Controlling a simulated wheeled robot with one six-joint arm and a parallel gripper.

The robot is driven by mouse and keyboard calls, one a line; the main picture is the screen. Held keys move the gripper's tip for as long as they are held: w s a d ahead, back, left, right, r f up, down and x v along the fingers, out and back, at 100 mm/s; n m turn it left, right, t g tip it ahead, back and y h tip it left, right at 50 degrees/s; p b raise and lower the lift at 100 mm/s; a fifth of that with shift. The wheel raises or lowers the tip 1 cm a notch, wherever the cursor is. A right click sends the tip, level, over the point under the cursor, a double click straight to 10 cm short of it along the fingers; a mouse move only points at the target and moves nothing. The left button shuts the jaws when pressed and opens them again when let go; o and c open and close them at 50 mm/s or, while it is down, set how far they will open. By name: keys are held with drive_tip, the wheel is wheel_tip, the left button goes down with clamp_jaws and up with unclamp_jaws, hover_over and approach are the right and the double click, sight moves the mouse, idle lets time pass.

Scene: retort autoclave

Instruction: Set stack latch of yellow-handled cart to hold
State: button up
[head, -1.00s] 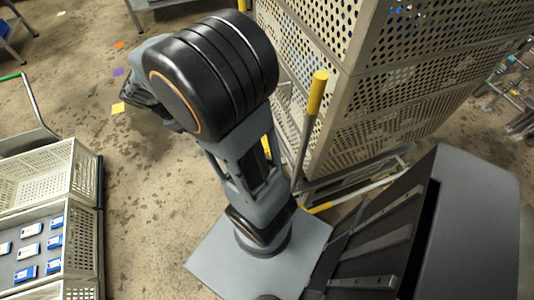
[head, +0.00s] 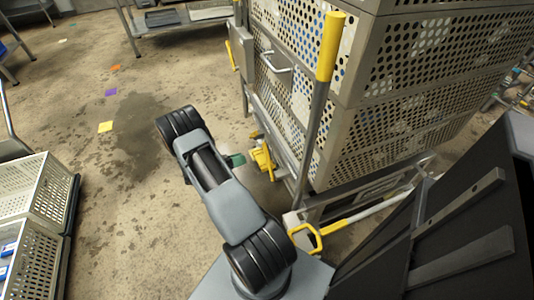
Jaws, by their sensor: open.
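The yellow-handled cart (head: 362,130) stands at right, stacked with perforated baskets. A grey post with a yellow grip (head: 330,45) rises at its near corner. A yellow part (head: 262,158) sits low on its left side, beside a small green piece (head: 236,160). Another yellow lever (head: 232,58) is higher, at the far left corner.
White perforated crates (head: 38,190) stand at lower left, with blue-and-white packs (head: 8,250) in one. A steel table (head: 185,18) stands at the back. The wet-stained floor between crates and cart is mostly clear, with small coloured squares (head: 105,127).

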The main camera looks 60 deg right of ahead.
sight(267, 150)
drive_tip(key=b+x, duration=0.1)
drive_tip(key=x, duration=1)
drive_tip(key=shift+s+d+b, duration=0.2)
drive_tip(key=shift+s+b, duration=0.05)
drive_tip(key=shift+b, duration=0.05)
drive_tip(key=shift+c, duration=0.3)
clamp_jaws()
drive_tip(key=shift+r, duration=0.1)
